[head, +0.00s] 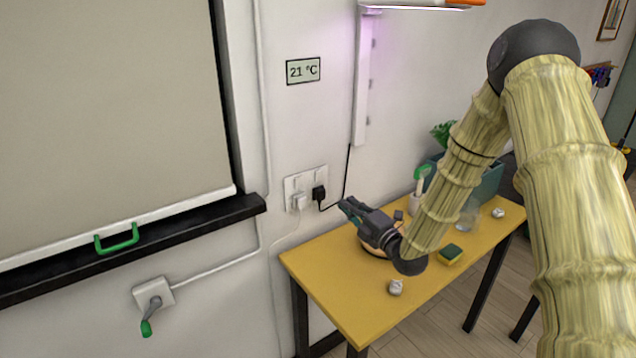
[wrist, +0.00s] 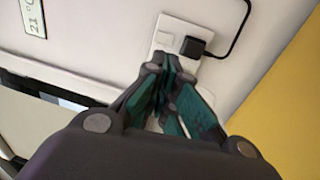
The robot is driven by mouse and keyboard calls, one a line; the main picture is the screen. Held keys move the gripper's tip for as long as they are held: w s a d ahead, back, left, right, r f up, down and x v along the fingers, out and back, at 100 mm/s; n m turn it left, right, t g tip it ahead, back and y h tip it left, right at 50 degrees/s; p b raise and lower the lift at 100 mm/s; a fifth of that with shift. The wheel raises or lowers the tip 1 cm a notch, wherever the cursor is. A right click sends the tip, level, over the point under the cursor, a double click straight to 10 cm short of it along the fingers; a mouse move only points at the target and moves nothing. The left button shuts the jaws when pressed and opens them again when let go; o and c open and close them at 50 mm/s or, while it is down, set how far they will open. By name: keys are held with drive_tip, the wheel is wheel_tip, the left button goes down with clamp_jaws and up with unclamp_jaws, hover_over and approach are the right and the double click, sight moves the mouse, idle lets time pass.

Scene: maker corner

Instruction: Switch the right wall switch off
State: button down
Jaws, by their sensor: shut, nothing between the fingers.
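A white double wall socket plate (head: 291,186) is on the wall above the table's left end. Two small switches sit along its top, the right switch (head: 318,174) above a black plug (head: 319,193). A white plug (head: 299,202) is in the left socket. The switch positions are too small to tell. My gripper (head: 346,206) is shut and empty, to the right of and a little below the plate, pointing towards the wall. In the wrist view the plate (wrist: 178,29) and black plug (wrist: 194,47) lie just beyond my fingertips (wrist: 166,66), which hide the plate's lower part.
A yellow table (head: 345,295) stands below my gripper, with a round item partly hidden behind it, a sponge (head: 450,254) and small white items. A black cord (head: 346,175) runs up from the black plug to a lit shelf fixture. A crank (head: 152,297) is on the wall at left.

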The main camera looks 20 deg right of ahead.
drive_tip(key=p, duration=0.5)
approach(314, 173)
drive_tip(key=x, duration=0.4)
drive_tip(key=shift+w+a, duration=0.1)
drive_tip(key=shift+w, duration=0.3)
drive_tip(key=shift+w+a, duration=0.25)
drive_tip(key=shift+w, duration=0.4)
drive_tip(key=shift+w+a+r+g, duration=0.1)
drive_tip(key=shift+w+r+g, duration=0.15)
drive_tip(key=shift+g, duration=0.25)
